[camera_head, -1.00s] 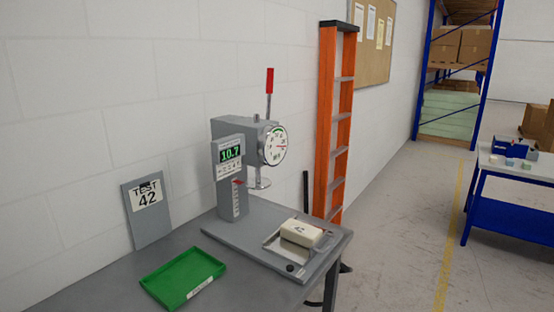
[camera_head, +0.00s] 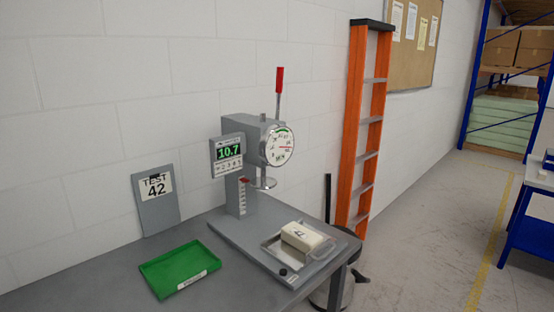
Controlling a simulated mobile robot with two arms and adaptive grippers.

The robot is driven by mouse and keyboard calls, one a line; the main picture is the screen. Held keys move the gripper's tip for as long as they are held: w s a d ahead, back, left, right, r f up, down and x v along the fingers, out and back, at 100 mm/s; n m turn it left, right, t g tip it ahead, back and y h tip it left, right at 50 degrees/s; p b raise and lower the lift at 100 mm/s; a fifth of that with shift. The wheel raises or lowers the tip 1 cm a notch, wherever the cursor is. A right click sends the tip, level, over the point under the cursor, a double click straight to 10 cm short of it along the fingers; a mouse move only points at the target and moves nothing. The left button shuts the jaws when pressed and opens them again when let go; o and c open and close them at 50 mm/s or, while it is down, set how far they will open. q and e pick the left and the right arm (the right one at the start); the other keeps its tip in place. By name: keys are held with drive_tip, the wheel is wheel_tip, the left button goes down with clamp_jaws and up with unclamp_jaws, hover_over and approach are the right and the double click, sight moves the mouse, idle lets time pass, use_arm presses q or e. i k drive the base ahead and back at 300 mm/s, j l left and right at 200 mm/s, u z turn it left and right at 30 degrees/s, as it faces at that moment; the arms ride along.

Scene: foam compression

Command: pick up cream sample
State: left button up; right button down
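The cream sample (camera_head: 301,237) is a small pale block with a dark marking like "42" on top. It rests on a shallow metal tray (camera_head: 273,246) on the grey base of the compression tester (camera_head: 252,150). The tester has a round dial, a red-tipped lever and a green display reading 10.7. Its round press foot (camera_head: 264,183) hangs behind and to the left of the sample, not above it. Neither of my grippers is in view.
A green labelled tray (camera_head: 180,268) lies on the grey table (camera_head: 115,272), left of the tester. A "TEST 42" plate (camera_head: 158,205) leans on the wall. An orange ladder (camera_head: 366,130) stands behind the table. A blue-legged table (camera_head: 530,235) is at the far right, with open floor between.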

sight(304, 239)
drive_tip(key=i+l+u, duration=0.1)
drive_tip(key=i+u, duration=0.25)
drive_tip(key=i+l+u, duration=0.2)
drive_tip(key=u, duration=0.2)
